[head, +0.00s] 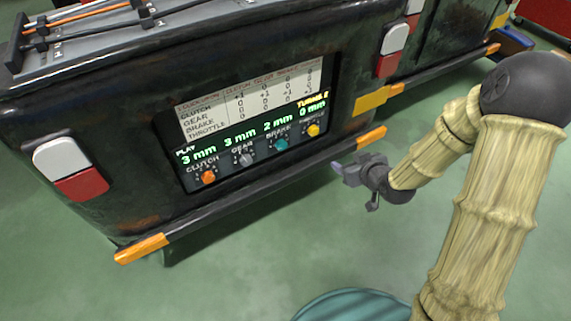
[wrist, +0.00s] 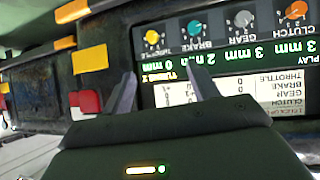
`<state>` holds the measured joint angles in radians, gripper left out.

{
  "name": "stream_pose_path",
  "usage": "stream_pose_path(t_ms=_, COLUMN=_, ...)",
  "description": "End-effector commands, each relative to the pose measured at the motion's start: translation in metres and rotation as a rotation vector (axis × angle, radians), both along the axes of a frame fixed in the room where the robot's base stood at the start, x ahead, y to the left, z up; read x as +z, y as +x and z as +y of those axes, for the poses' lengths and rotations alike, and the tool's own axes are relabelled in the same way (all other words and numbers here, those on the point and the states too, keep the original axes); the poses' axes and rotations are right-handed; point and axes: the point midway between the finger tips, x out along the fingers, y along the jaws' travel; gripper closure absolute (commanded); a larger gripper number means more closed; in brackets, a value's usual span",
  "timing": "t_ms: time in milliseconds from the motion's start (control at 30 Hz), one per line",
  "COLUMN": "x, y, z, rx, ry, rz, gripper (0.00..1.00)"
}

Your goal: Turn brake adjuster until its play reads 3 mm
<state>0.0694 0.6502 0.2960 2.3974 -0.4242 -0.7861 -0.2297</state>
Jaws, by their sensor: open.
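The brake adjuster is a teal knob (head: 282,144) on the panel at the rickshaw's rear; it also shows in the wrist view (wrist: 194,28), which is upside down. The green play readout (head: 279,123) shows 2 mm above the brake. The others read clutch 3 mm, gear 3 mm and throttle 0 mm. My gripper (head: 343,172) is open and empty, right of the panel and apart from it. In the wrist view both fingers (wrist: 160,84) are spread, with the brake knob beyond their tips.
An orange clutch knob (head: 208,177), a grey gear knob (head: 246,159) and a yellow throttle knob (head: 313,130) flank the brake knob closely. A printed table (head: 250,98) sits above the readouts. An orange-ended bumper (head: 141,248) runs below the panel. Open green floor lies in front.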

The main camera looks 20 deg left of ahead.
Motion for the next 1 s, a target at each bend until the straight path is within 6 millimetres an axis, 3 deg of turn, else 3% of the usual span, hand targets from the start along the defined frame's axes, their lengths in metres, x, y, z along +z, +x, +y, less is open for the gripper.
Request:
stream_pose_path(t_ms=33, x=-0.031, y=0.001, z=0.009, rx=0.021, ry=0.03, rz=-0.02, gripper=0.41)
stream_pose_path(t_ms=500, x=-0.143, y=0.004, z=0.076, rx=0.147, ry=0.362, rz=-0.268, gripper=0.41)
stream_pose_path(t_ms=700, x=-0.163, y=0.002, z=0.087, rx=0.152, ry=0.476, rz=-0.343, gripper=0.41)
stream_pose_path(t_ms=1000, x=-0.159, y=0.001, z=0.089, rx=0.153, ry=0.499, rz=-0.359, gripper=0.41)
